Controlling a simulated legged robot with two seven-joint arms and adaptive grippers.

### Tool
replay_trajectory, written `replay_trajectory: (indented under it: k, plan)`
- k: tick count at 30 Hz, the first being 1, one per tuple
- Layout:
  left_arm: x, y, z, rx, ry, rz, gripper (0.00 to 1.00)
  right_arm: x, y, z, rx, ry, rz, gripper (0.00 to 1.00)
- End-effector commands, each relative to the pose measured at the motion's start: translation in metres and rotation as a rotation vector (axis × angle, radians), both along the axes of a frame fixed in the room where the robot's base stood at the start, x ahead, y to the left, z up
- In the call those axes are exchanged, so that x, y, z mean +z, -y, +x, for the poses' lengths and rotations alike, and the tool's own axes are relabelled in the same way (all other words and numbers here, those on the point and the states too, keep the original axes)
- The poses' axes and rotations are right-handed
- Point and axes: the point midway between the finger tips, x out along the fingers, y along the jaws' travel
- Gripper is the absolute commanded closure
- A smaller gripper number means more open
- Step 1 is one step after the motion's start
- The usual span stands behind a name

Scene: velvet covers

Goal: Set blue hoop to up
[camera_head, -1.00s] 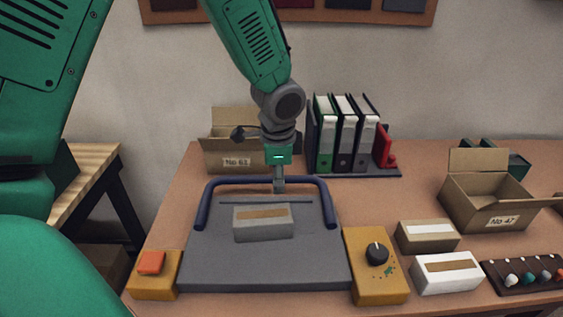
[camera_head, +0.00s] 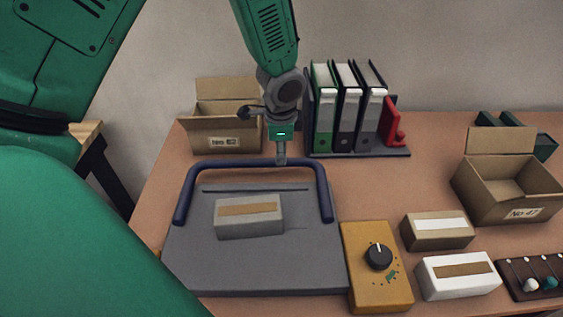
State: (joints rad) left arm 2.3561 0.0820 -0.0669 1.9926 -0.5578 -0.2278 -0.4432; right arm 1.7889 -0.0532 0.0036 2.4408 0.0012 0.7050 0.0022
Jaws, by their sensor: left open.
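The blue hoop (camera_head: 251,163) is a dark blue U-shaped bar around the back of a grey board (camera_head: 200,265). Its crossbar runs along the board's far edge, and its two arms come forward along the left and right sides. I cannot tell exactly how far it is tilted. My left gripper (camera_head: 281,160) points down at the crossbar, right of its middle. It is open, with its tips at the bar; whether they straddle or touch it is too small to tell. My right gripper is not in view.
A grey box (camera_head: 248,217) lies on the board. A yellow dial box (camera_head: 376,275) stands to the right, near two small boxes (camera_head: 437,231) (camera_head: 457,277). Behind are an open carton (camera_head: 227,133) and binders (camera_head: 345,115). Another carton (camera_head: 508,195) stands at the right.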

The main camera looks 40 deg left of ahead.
Motion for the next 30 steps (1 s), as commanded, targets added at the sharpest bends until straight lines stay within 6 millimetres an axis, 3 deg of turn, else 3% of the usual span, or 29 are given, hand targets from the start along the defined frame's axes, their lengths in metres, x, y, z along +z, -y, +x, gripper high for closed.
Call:
replay_trajectory:
  k: [3,8,21,24,25,30]
  plan:
    - [-0.026,-0.009,0.002,0.004,-0.003,-0.005,0.58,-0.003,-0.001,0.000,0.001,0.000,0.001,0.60]
    - [-0.046,-0.011,0.005,0.004,-0.001,-0.006,0.58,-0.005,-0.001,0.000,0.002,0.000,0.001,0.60]
    - [-0.051,-0.003,0.008,0.001,0.001,0.005,0.58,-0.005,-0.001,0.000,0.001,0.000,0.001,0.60]
    - [-0.053,-0.007,0.007,0.003,0.001,-0.001,0.93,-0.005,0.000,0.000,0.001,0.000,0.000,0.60]
    - [-0.053,-0.008,0.007,0.003,0.000,-0.002,1.00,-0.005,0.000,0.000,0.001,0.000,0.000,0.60]
    - [-0.056,-0.011,0.005,0.003,-0.004,-0.006,1.00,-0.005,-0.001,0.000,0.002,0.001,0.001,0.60]
